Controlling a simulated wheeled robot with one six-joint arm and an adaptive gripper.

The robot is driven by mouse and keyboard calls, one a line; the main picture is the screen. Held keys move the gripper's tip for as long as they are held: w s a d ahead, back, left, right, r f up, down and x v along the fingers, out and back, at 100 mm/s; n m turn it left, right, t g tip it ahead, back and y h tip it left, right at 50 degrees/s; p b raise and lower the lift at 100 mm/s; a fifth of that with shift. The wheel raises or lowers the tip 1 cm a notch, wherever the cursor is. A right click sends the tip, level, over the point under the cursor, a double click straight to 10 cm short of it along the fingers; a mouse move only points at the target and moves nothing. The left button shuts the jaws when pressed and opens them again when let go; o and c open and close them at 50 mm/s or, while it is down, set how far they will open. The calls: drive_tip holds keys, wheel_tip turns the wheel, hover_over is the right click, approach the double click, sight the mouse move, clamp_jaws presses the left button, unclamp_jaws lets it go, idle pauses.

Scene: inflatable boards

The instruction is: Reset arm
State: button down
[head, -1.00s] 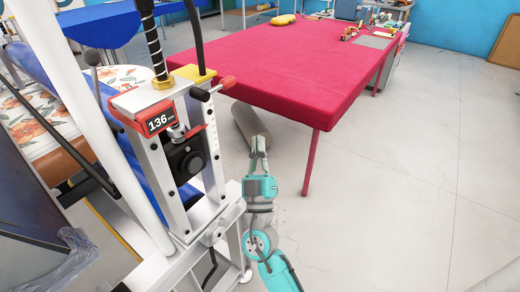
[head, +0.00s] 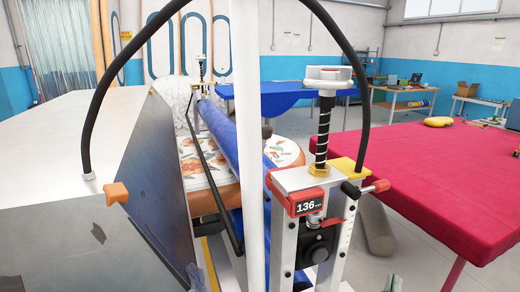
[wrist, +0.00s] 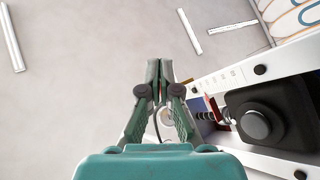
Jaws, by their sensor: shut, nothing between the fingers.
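My gripper (wrist: 159,66) is shut and empty in the wrist view, its two green-grey fingers together and pointing up the picture. The grey floor (wrist: 90,70) lies beyond the fingertips. A white machine frame with a black knob (wrist: 257,124) stands close to the right of the fingers; I cannot tell the exact gap. In the head view only a small tip of my gripper (head: 393,284) shows at the bottom edge, right of the roller machine (head: 315,205).
A white post (head: 251,150) and black cables cross the head view. A pink table (head: 450,185) stands right, with a grey cylinder (head: 377,228) beside it.

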drive_tip(key=s+a+f+n+g+y, duration=0.2)
drive_tip(key=s+a+f+y, duration=0.25)
drive_tip(key=s+f, duration=0.5)
drive_tip(key=s+a+f+n+g+y, duration=0.1)
drive_tip(key=s+a+f+g+y, duration=0.15)
drive_tip(key=s+f+y, duration=0.45)
drive_tip(key=s+a+m, duration=0.1)
drive_tip(key=s+a, duration=0.1)
drive_tip(key=s, duration=0.8)
drive_tip(key=s+a+m+g+y, duration=0.1)
drive_tip(key=s+a, duration=0.2)
drive_tip(key=s, duration=0.7)
drive_tip(key=shift+s+r, duration=0.25)
drive_tip(key=shift+r, duration=0.05)
drive_tip(key=shift+a+g+y, duration=0.1)
drive_tip(key=shift+g+y, duration=0.15)
